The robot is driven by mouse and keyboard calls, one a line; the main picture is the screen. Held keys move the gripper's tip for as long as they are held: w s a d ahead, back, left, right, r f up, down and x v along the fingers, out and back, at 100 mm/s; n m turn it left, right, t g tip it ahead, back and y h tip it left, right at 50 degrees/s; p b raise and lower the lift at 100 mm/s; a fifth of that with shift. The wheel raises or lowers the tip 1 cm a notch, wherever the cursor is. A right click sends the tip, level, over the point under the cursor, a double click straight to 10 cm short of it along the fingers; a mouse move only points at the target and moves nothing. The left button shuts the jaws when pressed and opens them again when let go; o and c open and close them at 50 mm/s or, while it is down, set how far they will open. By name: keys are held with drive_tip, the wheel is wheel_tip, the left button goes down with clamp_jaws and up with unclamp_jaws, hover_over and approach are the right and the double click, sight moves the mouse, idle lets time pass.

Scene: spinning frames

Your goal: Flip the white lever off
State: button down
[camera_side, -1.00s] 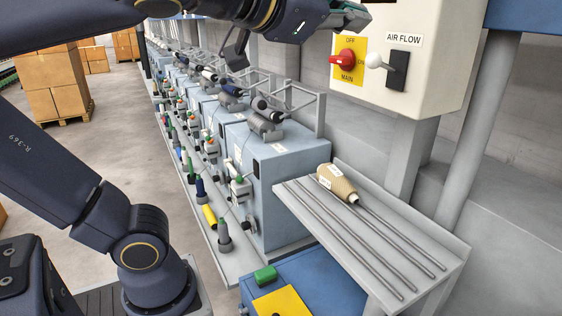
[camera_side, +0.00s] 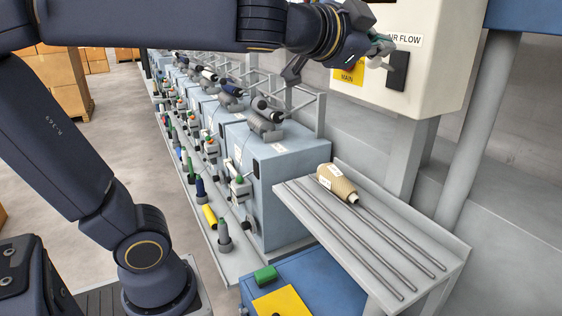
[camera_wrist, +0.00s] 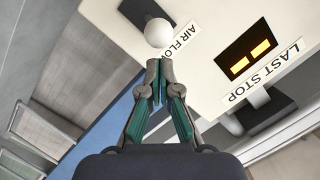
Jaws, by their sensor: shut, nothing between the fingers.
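The white lever's round knob (camera_wrist: 158,32) shows in the wrist view, in front of its black plate (camera_wrist: 138,9) beside the AIR FLOW label (camera_wrist: 188,40). My gripper (camera_wrist: 160,68) is shut and empty, with its fingertips just below the knob in that view. A small gap seems to lie between them, but contact is hard to judge. In the side view my gripper (camera_side: 384,52) is at the panel, in front of the lever. It covers most or all of the knob there, while the black plate (camera_side: 397,71) stays visible.
The pale control box (camera_side: 436,62) carries a yellow MAIN plate (camera_side: 348,73); its red switch is hidden behind my gripper. The wrist view shows a LAST STOP label (camera_wrist: 262,77) and a lit display (camera_wrist: 248,53). A tray (camera_side: 425,240) with rods and a tan cone (camera_side: 336,182) stands below.

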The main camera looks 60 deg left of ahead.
drive_tip(key=shift+a+f, duration=0.3)
drive_tip(key=shift+s+f, duration=0.2)
drive_tip(key=shift+f, duration=0.2)
idle(0.4)
drive_tip(key=f, duration=0.2)
drive_tip(key=shift+s+f, duration=0.3)
approach(373, 63)
drive_tip(key=s+d+f, duration=0.3)
drive_tip(key=d+f, duration=0.1)
drive_tip(key=f, duration=0.1)
drive_tip(key=shift+d+f, duration=0.1)
drive_tip(key=shift+f, duration=0.05)
